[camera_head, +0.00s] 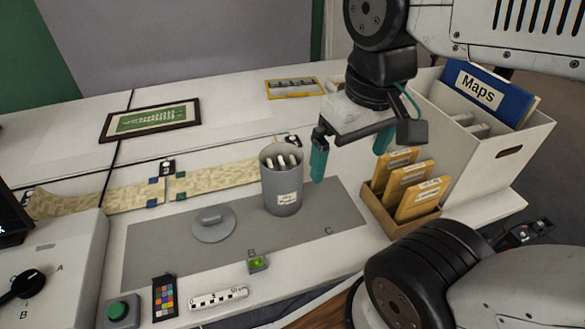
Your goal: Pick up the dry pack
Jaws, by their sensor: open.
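My gripper (350,152) is open and empty, with its two teal fingertips apart. It hangs above the table, to the right of a grey canister (283,195). The canister stands upright and uncovered on a grey mat, and pale, narrow items (283,161) show inside its mouth. Its label is too small to read. A round grey lid (213,225) with a handle lies on the mat to the left. A small block with a green top (258,263) sits near the mat's front edge. I cannot tell for sure which of these is the dry pack.
A brown holder (400,219) with yellow envelopes and a white box (487,151) with a blue Maps folder stand at the right. The grey mat (160,255) has bare room. A tan strip (215,178) lies behind, and a colour chart (165,297) at the front.

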